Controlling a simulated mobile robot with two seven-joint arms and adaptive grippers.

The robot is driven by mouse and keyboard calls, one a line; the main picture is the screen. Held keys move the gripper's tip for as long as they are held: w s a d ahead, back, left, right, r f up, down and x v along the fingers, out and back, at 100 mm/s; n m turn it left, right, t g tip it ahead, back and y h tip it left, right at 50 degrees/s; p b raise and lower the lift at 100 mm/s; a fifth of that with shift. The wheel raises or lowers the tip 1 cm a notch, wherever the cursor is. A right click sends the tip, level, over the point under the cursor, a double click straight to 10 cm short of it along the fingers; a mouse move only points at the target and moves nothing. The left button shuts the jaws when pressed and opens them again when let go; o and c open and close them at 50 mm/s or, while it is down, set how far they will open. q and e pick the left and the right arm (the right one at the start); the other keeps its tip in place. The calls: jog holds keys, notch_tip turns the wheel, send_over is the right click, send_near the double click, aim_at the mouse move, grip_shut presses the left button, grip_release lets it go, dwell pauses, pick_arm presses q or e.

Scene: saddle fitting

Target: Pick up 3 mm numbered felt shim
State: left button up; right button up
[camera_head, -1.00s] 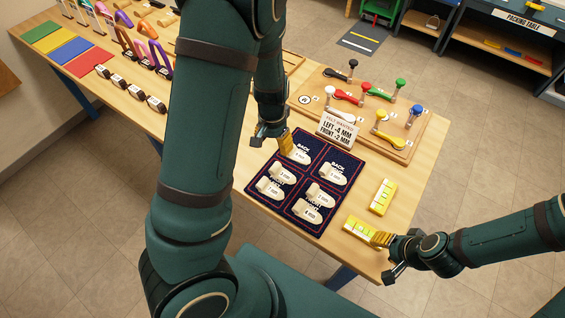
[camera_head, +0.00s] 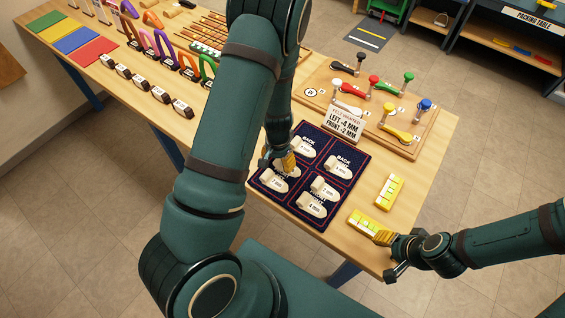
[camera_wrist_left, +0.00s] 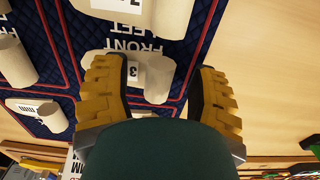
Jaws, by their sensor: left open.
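The cream felt shims lie on a dark blue, red-lined mat (camera_head: 349,158) in the head view. In the left wrist view, the shim numbered 3 (camera_wrist_left: 152,88) lies between the yellow fingers of my left gripper (camera_wrist_left: 158,92), which is open. The fingers stand on either side of it with gaps; its lower end is hidden by the gripper body. A shim numbered 2 (camera_wrist_left: 160,14) lies beyond it. In the head view my left gripper (camera_head: 279,162) is low over the mat's left side and partly covers the shims there. My right gripper (camera_head: 384,240) is at the table's front edge.
Two yellow levels lie right of the mat, one (camera_head: 388,191) in the open and one (camera_head: 364,224) by my right gripper. A felt sign (camera_head: 343,124) stands behind the mat. A wooden board (camera_head: 410,146) with coloured levers is at the back. Bare table lies between mat and levels.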

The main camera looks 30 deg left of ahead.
pick_arm(q)
jog(key=shift+c, duration=0.4)
jog(key=c, duration=0.9)
